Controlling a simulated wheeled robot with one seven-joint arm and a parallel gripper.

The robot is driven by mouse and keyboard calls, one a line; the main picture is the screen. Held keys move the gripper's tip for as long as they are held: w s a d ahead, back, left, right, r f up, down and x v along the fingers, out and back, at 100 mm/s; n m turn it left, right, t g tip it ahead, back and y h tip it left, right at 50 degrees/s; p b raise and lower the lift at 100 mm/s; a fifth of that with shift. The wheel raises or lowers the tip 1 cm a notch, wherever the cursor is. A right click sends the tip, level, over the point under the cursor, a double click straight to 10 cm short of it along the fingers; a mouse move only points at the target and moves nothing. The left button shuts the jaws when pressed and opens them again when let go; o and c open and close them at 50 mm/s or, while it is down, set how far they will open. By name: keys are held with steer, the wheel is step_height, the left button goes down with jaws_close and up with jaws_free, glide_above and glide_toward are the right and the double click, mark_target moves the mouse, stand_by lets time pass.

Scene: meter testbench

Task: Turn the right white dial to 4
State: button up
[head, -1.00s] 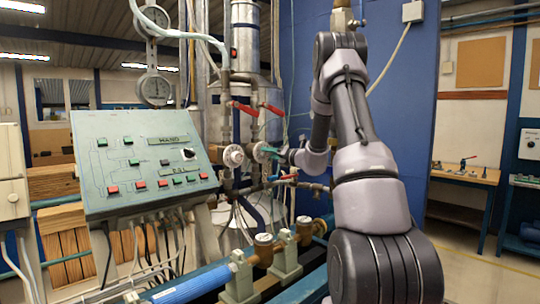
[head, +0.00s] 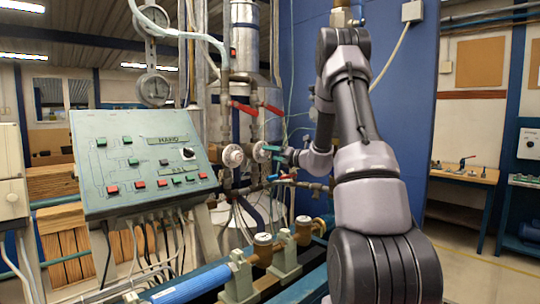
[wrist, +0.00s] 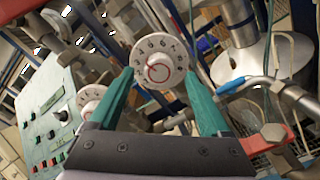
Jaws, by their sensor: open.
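The right white dial (wrist: 158,62) faces the wrist camera, with black digits around its rim and a red ring at its centre. Its pointer setting is too small to read for sure. It also shows in the head view (head: 260,152), partly behind my fingers. My gripper (wrist: 158,74) is open, its teal fingers one on each side of the dial's lower half. I cannot tell whether they touch it. In the head view my gripper (head: 270,150) is right at the dial. The left white dial (head: 233,156) is beside it, and shows at lower left in the wrist view (wrist: 88,98).
A sloped control panel (head: 125,185) with buttons stands left of the dials. Red-handled valves (head: 243,108) are on the pipes above, and another red lever (head: 283,177) is just below my gripper. A metal pipe (wrist: 285,92) runs close to the right finger.

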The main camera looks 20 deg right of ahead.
steer(key=v, duration=0.8)
steer(key=shift+s, duration=0.35)
steer(key=shift+s+d, duration=0.1)
steer(key=shift+d, duration=0.15)
